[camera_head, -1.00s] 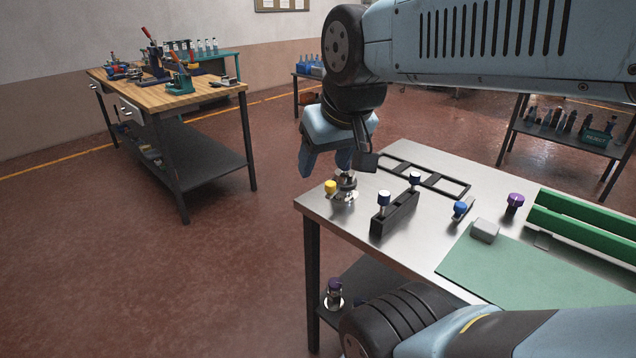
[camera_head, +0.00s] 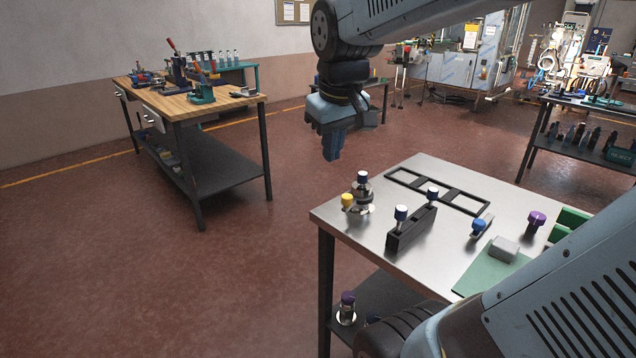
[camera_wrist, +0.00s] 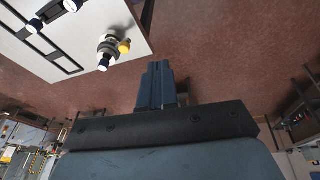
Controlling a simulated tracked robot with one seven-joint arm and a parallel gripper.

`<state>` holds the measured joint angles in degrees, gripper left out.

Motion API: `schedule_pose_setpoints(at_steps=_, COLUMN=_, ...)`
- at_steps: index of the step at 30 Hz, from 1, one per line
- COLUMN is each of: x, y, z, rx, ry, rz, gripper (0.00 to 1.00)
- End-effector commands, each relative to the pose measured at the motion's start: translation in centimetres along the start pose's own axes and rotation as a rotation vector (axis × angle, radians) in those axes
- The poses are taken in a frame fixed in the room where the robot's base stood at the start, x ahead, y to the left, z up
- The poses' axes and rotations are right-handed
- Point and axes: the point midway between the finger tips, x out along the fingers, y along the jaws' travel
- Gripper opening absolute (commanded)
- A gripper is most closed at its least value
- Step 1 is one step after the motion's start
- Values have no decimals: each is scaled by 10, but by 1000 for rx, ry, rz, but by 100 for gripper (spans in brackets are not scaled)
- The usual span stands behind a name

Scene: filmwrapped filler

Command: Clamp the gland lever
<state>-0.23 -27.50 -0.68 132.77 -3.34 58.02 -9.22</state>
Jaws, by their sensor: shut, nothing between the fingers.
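The yellow knob may be the gland lever's end; I cannot tell for sure. In the wrist view the fitting (camera_wrist: 108,46) is at the upper left, with its yellow knob (camera_wrist: 124,47) to the right. My gripper (camera_head: 332,155) is shut and empty, fingers pointing down. It hangs in the air above and left of the fitting, apart from it. The wrist view shows its fingers (camera_wrist: 157,70) together.
On the steel table (camera_head: 350,238) are a black block (camera_head: 410,230) with blue-capped posts, a black frame (camera_head: 462,199), a blue knob (camera_head: 478,225), a purple knob (camera_head: 536,218) and a grey block (camera_head: 503,250). A wooden bench (camera_head: 180,99) stands at the left. Open floor lies between.

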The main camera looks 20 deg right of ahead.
Motion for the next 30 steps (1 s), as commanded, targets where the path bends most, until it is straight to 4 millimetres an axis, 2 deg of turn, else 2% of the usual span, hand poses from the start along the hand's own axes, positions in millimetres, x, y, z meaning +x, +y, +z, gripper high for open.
schedule_pose_setpoints(at_steps=17, x=45, y=32, z=-85, rx=-220, ry=-248, rz=-3, gripper=0)
schedule_pose_setpoints(at_steps=30, x=102, y=54, z=-141, rx=-385, ry=-435, rz=-32, gripper=0)
